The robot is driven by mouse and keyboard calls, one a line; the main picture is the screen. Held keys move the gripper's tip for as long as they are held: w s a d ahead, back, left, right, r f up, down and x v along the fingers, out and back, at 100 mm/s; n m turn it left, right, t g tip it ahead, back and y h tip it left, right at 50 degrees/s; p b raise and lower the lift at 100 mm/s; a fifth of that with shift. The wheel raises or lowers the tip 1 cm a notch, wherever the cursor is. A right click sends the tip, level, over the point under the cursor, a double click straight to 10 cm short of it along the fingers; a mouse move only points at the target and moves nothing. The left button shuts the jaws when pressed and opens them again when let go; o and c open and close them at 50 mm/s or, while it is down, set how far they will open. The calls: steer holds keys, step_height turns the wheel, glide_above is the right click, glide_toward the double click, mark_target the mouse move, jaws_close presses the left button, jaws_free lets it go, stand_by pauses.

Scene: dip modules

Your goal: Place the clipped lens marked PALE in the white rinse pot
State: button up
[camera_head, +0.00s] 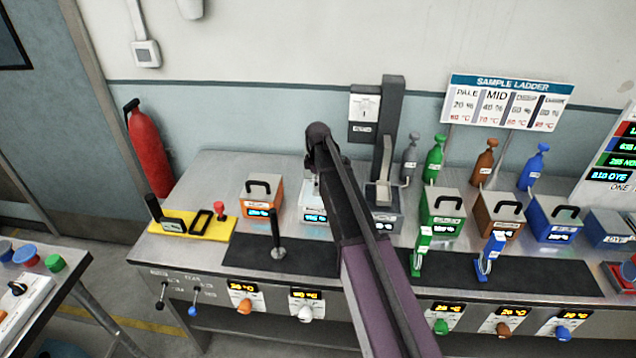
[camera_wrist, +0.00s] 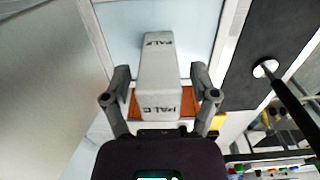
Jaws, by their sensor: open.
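A white clip marked PALE (camera_wrist: 160,60) stands between my gripper's fingers in the wrist view. My gripper (camera_wrist: 161,76) is open, with a gap on each side of the clip. An orange piece (camera_wrist: 188,101) shows behind the clip; I cannot tell whether it belongs to it. In the head view my gripper (camera_head: 314,178) points down over the white pot (camera_head: 314,214), which has a lit display. My arm hides part of that area. Whether the clip sits in the pot or what supports it is not clear.
An orange pot (camera_head: 262,196) stands left of the white one, beside a yellow tray (camera_head: 190,226). A black upright tool (camera_head: 278,245) stands on the dark mat in front. A grey column machine (camera_head: 386,135) rises close behind my arm. Green (camera_head: 441,212), brown and blue pots stand right.

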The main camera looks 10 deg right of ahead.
steer(key=shift+r+p, duration=5.55)
steer(key=shift+r, duration=0.15)
steer(key=shift+s, duration=0.1)
steer(key=s+m, duration=1.4)
steer(key=s, duration=1.5)
